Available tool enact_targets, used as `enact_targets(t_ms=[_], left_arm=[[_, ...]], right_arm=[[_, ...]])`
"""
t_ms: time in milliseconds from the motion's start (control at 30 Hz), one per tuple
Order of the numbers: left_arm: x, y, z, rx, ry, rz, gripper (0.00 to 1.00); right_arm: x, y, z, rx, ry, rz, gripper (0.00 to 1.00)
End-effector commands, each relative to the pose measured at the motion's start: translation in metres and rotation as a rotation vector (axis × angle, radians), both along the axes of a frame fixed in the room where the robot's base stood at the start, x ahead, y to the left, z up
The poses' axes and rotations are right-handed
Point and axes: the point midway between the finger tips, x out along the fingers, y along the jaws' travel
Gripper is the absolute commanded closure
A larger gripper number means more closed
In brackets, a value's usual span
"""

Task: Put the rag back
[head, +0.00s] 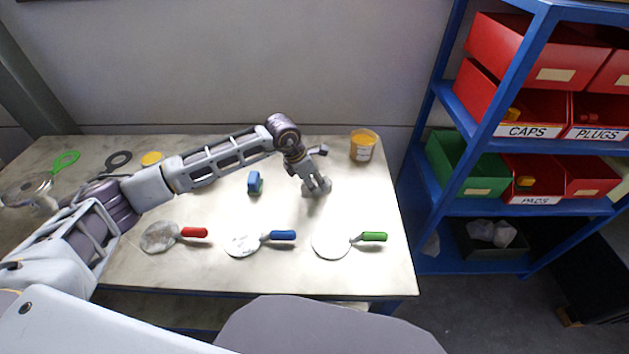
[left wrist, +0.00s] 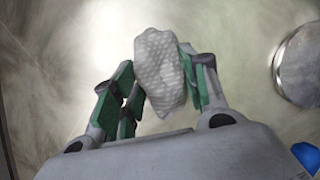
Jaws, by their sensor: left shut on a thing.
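My left gripper (head: 318,190) is over the right part of the table, beyond the green-handled disc. In the left wrist view, my left gripper (left wrist: 158,92) is shut on a whitish-grey, dimpled rag (left wrist: 160,70), which sits bunched between the green-padded fingers. In the head view the rag is mostly hidden by the gripper and hard to make out. I cannot tell how far the rag is above the table. My right gripper is not in view.
Discs with red (head: 194,232), blue (head: 283,235) and green (head: 373,237) handles lie along the table's front. A blue block (head: 255,184) and an orange jar (head: 363,147) stand farther back. A blue shelf (head: 430,205) holds labelled bins; a low black bin (head: 480,251) contains crumpled pale pieces.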

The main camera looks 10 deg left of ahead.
Motion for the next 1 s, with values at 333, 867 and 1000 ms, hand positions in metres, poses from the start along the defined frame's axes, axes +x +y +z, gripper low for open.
enact_targets(t_ms=[333,867,1000], left_arm=[[0.0,0.0,-0.002,0.0,0.0,0.0,0.34],[0.0,0.001,0.004,0.0,-0.002,0.001,0.34],[-0.003,0.006,0.017,0.0,-0.003,0.001,0.34]], right_arm=[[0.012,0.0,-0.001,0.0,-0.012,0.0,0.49],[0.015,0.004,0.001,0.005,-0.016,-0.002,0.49],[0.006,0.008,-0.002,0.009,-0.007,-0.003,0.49]])
